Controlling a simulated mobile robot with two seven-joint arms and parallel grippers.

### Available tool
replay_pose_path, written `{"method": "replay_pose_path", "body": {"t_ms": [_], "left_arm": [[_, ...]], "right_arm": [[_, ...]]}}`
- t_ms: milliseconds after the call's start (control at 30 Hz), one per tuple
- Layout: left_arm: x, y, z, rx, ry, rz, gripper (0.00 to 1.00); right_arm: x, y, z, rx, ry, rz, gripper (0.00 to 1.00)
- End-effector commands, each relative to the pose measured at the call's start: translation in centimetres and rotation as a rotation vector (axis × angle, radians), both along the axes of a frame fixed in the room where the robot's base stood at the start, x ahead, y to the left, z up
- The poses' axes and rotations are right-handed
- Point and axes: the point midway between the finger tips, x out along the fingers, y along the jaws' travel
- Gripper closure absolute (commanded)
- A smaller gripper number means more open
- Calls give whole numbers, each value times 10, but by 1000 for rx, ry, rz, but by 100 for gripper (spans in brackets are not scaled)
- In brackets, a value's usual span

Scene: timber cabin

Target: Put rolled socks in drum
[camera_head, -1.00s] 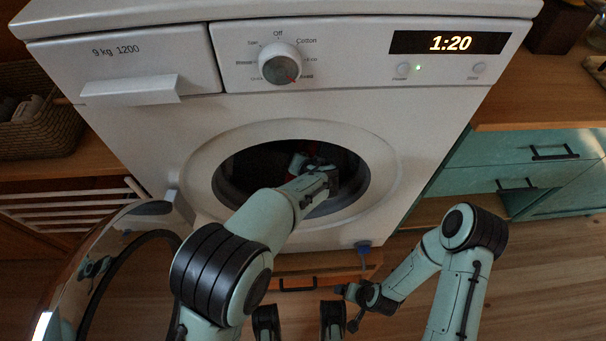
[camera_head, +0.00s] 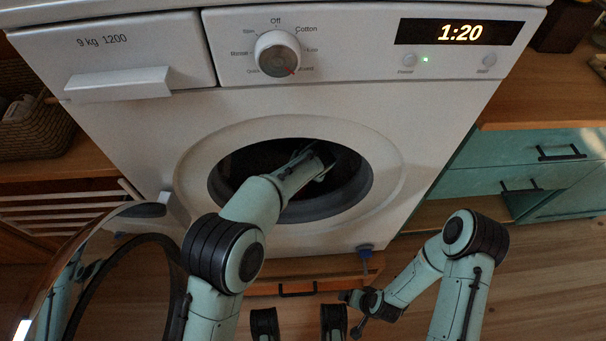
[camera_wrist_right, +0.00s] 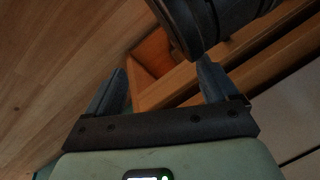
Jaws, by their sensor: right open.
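The white washing machine (camera_head: 130,150) fills the head view, and its round drum opening (camera_head: 222,185) is dark inside. The round door (camera_head: 60,270) hangs open at the lower left. My left arm reaches through the opening, with its gripper (camera_head: 312,165) inside the drum mouth; the view is too dark to tell whether it holds anything. No rolled socks can be made out in the drum. My right gripper (camera_head: 350,310) is low in front of the machine. In the right wrist view its two fingers (camera_wrist_right: 162,92) are apart with nothing between them.
A wicker basket (camera_head: 35,130) with indistinct bundles stands on the left shelf. Below the machine is a wooden drawer (camera_head: 300,283), apparently open in the right wrist view (camera_wrist_right: 150,60). A teal cabinet (camera_head: 540,180) stands right. Wooden floor (camera_head: 550,280) is clear at lower right.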

Motion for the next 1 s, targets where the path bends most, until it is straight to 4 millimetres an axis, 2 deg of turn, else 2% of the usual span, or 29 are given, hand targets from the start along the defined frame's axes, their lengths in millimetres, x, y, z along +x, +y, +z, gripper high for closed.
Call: {"method": "replay_pose_path", "body": {"t_ms": [33, 100, 533, 567, 600, 867, 1000], "left_arm": [[-3, 0, -16, 9, 8, -4, 74], [-2, -1, -22, 7, 4, -5, 74], [-2, 0, -27, 8, 2, -4, 74], [-2, 0, -27, 8, 2, -4, 34], [-2, 0, -27, 8, 1, -3, 28], [-2, 0, -27, 8, 0, -4, 28], [-6, -1, -16, 7, 0, -4, 28]], "right_arm": [[-7, -1, -9, 1, 24, -2, 13], [-12, -2, -12, 2, 41, -3, 13], [-15, -2, -13, 3, 50, -4, 13], [-15, -2, -13, 3, 50, -4, 13], [-15, -2, -13, 3, 50, -4, 13], [-15, -2, -13, 2, 49, -4, 13], [-10, -2, -7, 1, 32, -3, 13]]}}
